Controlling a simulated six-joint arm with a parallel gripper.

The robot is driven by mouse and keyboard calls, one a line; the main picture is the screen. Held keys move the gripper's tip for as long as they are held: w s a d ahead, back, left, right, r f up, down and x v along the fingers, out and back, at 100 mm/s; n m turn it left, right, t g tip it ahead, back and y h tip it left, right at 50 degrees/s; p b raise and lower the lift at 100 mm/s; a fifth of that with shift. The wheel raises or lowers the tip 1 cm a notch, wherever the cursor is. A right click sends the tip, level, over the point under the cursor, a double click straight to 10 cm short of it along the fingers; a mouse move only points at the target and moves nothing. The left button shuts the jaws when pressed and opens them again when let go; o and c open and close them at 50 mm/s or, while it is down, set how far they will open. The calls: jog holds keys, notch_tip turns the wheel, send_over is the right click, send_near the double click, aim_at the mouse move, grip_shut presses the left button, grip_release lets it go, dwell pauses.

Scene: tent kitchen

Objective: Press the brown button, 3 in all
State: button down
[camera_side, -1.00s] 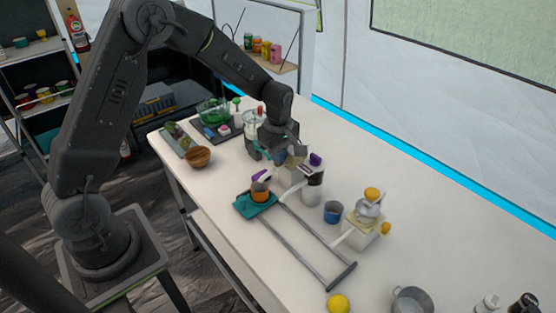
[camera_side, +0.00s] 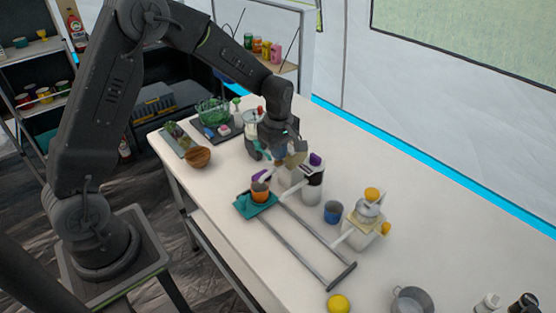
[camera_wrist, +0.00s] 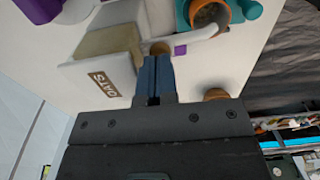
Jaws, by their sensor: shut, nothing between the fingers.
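The brown button (camera_wrist: 160,47) is a small round cap in the wrist view, beside a white dispenser (camera_wrist: 100,75) labelled "OATS" with a tan hopper. My gripper (camera_wrist: 157,58) is shut and empty, its blue fingertips right at the button's near edge. I cannot tell whether they touch it. In the side view my gripper (camera_side: 280,153) is behind the dispenser (camera_side: 298,158), and the button is hidden there. An orange cup (camera_side: 260,194) stands on a teal carriage (camera_side: 243,207) at the near end of the dispenser's spout; the cup also shows in the wrist view (camera_wrist: 209,14).
A second dispenser with yellow knobs (camera_side: 371,194), a blue cup (camera_side: 333,212) and a rail (camera_side: 313,262) stand to the right. A wooden bowl (camera_side: 198,157) and a dark tray (camera_side: 232,134) are to the left.

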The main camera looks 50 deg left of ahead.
jog(key=shift+f, duration=0.9)
jog(key=shift+r, duration=0.15)
dwell(0.4)
jog(key=shift+r, duration=0.75)
jog(key=shift+r, duration=3)
jog(key=shift+r, duration=0.1)
jog(key=s+d+r+m+t, duration=0.2)
jog(key=s+r+m, duration=0.4)
jog(key=s+m, duration=0.3)
jog(key=s+d+r+m+t, duration=0.3)
jog(key=s+r+m, duration=0.4)
jog(key=s, duration=0.8)
jog(key=shift+d+m+t, duration=0.2)
jog(key=shift+m+t, duration=0.1)
jog(key=shift+m, duration=0.7)
